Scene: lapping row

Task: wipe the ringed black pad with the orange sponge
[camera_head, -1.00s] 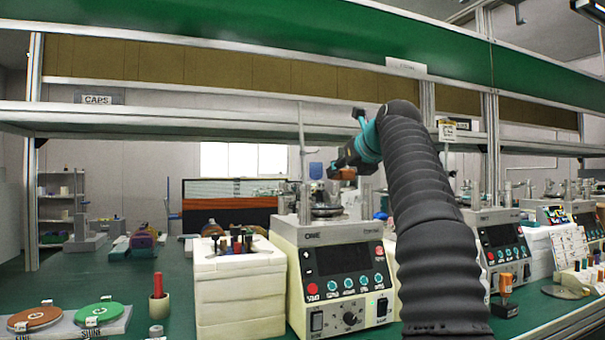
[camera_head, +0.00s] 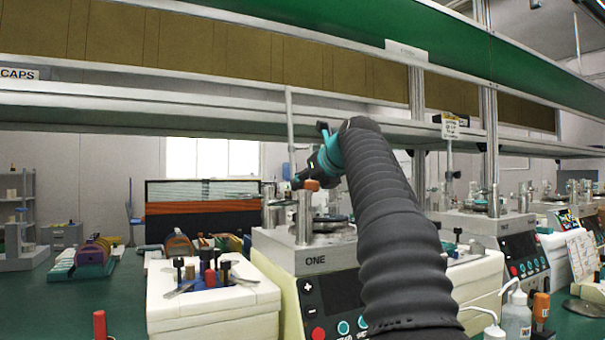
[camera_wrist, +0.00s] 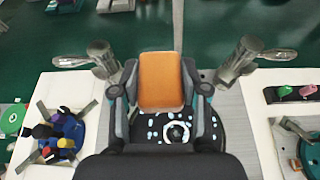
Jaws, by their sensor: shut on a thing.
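My gripper (camera_wrist: 160,100) is shut on the orange sponge (camera_wrist: 161,79), which sits between the two fingers in the wrist view. The black pad (camera_wrist: 208,130) lies below and behind the fingers, dotted with pale specks and bearing a metal ring (camera_wrist: 177,132). The gripper and my arm hide part of the pad. In the head view the sponge (camera_head: 312,185) shows as a small orange block under my gripper, above the top of the machine marked ONE (camera_head: 310,262). I cannot tell the gap between sponge and pad for certain.
Metal posts (camera_wrist: 103,56) and (camera_wrist: 240,58) stand on either side of the pad. A white block with a round holder of tools (camera_head: 207,277) stands left of the machine. Another machine (camera_head: 520,250) and bottles (camera_head: 516,318) are at the right. A shelf runs overhead.

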